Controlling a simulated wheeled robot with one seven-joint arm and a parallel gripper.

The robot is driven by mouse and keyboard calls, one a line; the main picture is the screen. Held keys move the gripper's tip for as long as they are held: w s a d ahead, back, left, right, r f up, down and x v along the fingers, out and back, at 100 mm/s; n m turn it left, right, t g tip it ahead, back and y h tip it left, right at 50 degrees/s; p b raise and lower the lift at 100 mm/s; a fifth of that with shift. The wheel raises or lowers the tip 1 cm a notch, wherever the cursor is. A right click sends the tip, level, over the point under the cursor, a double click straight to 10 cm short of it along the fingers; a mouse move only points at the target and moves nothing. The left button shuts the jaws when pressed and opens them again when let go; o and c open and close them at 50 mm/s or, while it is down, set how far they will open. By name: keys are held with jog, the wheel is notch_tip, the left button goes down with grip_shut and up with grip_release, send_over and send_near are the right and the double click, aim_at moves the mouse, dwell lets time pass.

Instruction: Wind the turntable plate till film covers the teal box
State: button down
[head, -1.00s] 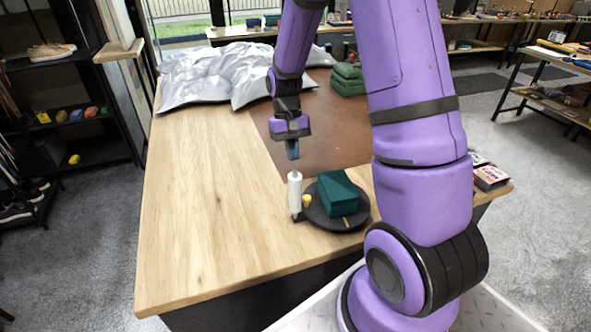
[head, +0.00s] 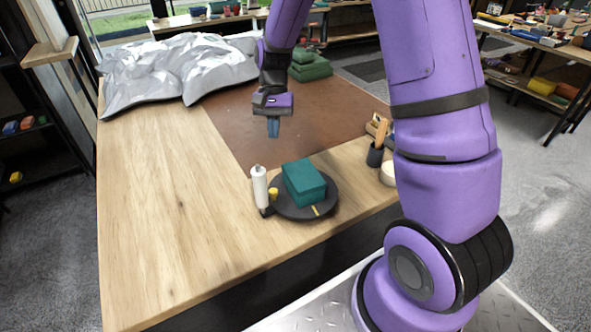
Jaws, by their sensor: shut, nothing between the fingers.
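The teal box (head: 304,182) sits on the round black turntable plate (head: 325,203), close to the table's front edge. A yellow mark (head: 316,211) shows on the plate's near rim. A white film roll (head: 259,187) stands upright just left of the plate, with a small yellow knob (head: 273,194) beside it. No film shows on the box's visible faces. My gripper (head: 273,128) points down over the brown mat, behind and above the turntable. Its fingers are shut and empty, apart from the box and the roll.
The brown mat (head: 235,120) covers the table's back right. A crumpled silver sheet (head: 180,70) lies at the back left, and folded green cloths (head: 310,68) at the back. A dark cup with brushes (head: 376,155) stands right of the turntable. The wooden tabletop (head: 170,200) is clear at left.

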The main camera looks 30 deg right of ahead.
aim_at(275, 190)
jog(key=x, duration=1)
jog(key=shift+d, duration=0.25)
jog(key=shift+s+a, duration=0.7)
jog(key=shift+s, duration=0.3)
jog(key=shift+s+a+f, duration=0.15)
jog(key=shift+s+a, duration=0.3)
jog(key=shift+s, duration=0.15)
jog(key=shift+s+a+n, duration=0.25)
jog(key=shift+s+n, duration=0.1)
jog(key=shift+n, duration=0.05)
jog(key=shift+s+a+n, duration=0.15)
jog(key=shift+s+n, duration=0.15)
jog(key=shift+s, duration=0.4)
jog(key=shift+w, duration=0.1)
